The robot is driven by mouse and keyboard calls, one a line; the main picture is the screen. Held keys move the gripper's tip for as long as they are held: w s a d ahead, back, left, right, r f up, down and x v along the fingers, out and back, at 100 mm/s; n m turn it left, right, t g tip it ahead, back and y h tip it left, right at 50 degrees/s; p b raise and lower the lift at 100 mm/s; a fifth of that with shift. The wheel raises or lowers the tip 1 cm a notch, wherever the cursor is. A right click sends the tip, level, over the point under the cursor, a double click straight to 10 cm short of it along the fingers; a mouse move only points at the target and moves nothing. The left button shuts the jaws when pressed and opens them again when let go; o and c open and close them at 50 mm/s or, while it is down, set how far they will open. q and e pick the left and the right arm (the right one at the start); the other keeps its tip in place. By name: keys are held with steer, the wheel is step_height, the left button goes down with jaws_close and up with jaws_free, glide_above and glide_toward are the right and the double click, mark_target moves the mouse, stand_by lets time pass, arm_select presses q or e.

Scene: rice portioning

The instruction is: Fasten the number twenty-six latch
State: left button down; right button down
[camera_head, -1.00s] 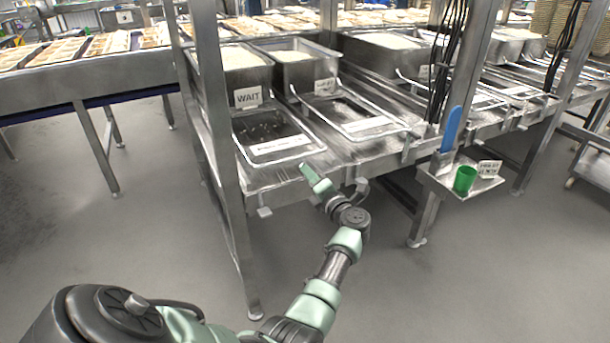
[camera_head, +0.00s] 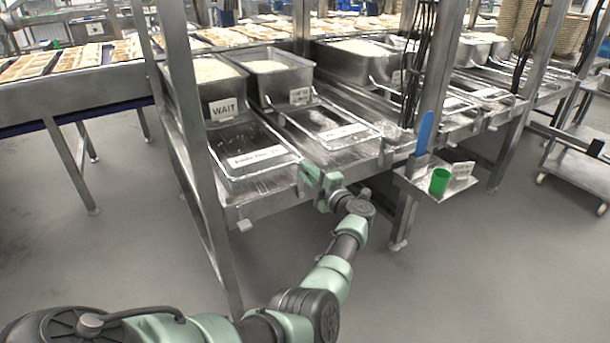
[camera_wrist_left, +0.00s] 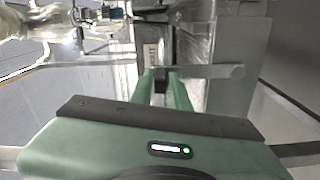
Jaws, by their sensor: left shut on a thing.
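My left gripper (camera_head: 314,179) is at the front edge of the steel rack, just right of the left wire-rimmed tray's front corner. In the left wrist view its green fingers (camera_wrist_left: 161,82) are shut on a small dark piece at the end of a flat grey latch lever (camera_wrist_left: 205,72). The lever extends to the right, roughly level in that view. In the head view the gripper largely hides this latch. I cannot read a number twenty-six on it. My right gripper is not in view.
Rice bins stand behind labelled trays; a WAIT sign (camera_head: 222,108) hangs on the left one. A rack post (camera_head: 205,165) stands left of my arm. The floor in front is clear.

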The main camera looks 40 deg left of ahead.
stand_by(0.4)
arm_select(q)
steer(key=c, duration=1.4)
jaws_free()
steer(key=shift+w, duration=0.15)
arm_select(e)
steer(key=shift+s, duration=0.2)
arm_select(q)
steer(key=shift+o, duration=0.2)
steer(key=shift+d, duration=0.2)
